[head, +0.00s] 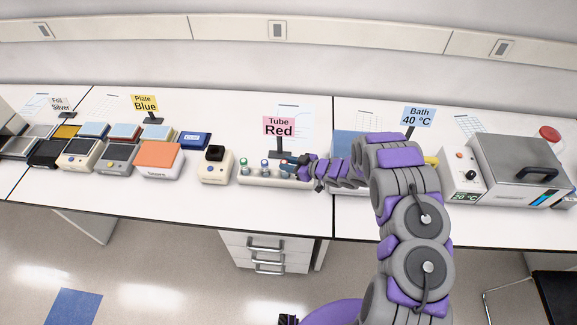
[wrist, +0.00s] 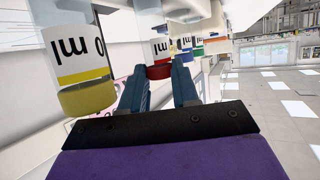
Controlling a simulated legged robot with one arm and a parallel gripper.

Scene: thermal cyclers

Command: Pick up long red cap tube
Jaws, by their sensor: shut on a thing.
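The red-capped tube (wrist: 159,48) shows between my fingertips in the wrist view, with a white label and a red band above the red cap. My gripper (wrist: 158,76) is shut on it near the cap. In the head view my gripper (head: 287,161) is at the right part of the white tube rack (head: 247,180), under the pink "Tube Red" sign (head: 279,128). The held tube is hidden there by the gripper. I cannot tell whether it is still seated in the rack.
A large yellow-capped tube (wrist: 78,60) stands close left of my fingers in the wrist view. Several other capped tubes recede to the right. In the head view, a small cream device (head: 215,167) is left of the rack. The water bath (head: 520,165) is at the right.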

